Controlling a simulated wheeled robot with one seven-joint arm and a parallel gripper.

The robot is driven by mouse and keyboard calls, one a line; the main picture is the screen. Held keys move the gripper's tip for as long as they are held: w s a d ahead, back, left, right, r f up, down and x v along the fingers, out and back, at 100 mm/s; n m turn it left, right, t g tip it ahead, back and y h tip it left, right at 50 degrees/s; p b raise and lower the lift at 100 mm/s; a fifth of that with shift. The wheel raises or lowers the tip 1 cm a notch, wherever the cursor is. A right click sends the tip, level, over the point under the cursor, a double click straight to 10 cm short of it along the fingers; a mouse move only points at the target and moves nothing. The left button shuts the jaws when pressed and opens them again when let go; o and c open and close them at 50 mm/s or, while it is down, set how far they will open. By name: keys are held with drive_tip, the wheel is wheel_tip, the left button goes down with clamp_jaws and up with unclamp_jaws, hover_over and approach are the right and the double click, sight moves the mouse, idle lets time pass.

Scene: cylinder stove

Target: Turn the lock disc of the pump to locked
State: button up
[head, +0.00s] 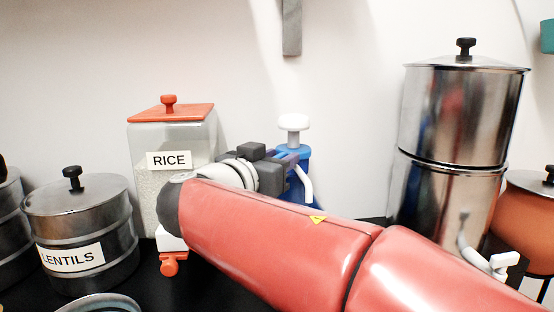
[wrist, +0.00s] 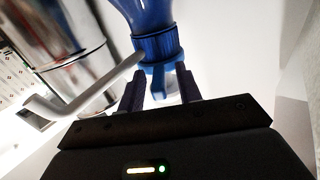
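The pump is a blue bottle (head: 296,192) with a white pump head (head: 293,122) and a white spout (head: 303,183), standing behind my arm. My gripper (head: 291,160) reaches it from the left, just below the pump head. The wrist view is turned over, with the bottle (wrist: 149,12) at the top and its ribbed blue collar (wrist: 158,45) below. A blue tabbed piece (wrist: 158,80), seemingly the lock disc, lies between the two parted fingers of my gripper (wrist: 160,90). Small gaps show beside it. Its lock marking cannot be read.
A rice jar (head: 168,140) with a red lid stands left of the gripper, and a lentils tin (head: 85,220) farther left. A tall steel cylinder (head: 455,110) with a white-handled tap (head: 492,262) stands right. A grey bar (head: 291,25) hangs above the pump.

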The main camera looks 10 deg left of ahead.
drive_tip(key=shift+s, duration=0.1)
drive_tip(key=b+v, duration=0.1)
drive_tip(key=v, duration=0.6)
drive_tip(key=shift+s+a, duration=0.2)
drive_tip(key=shift+s, duration=0.1)
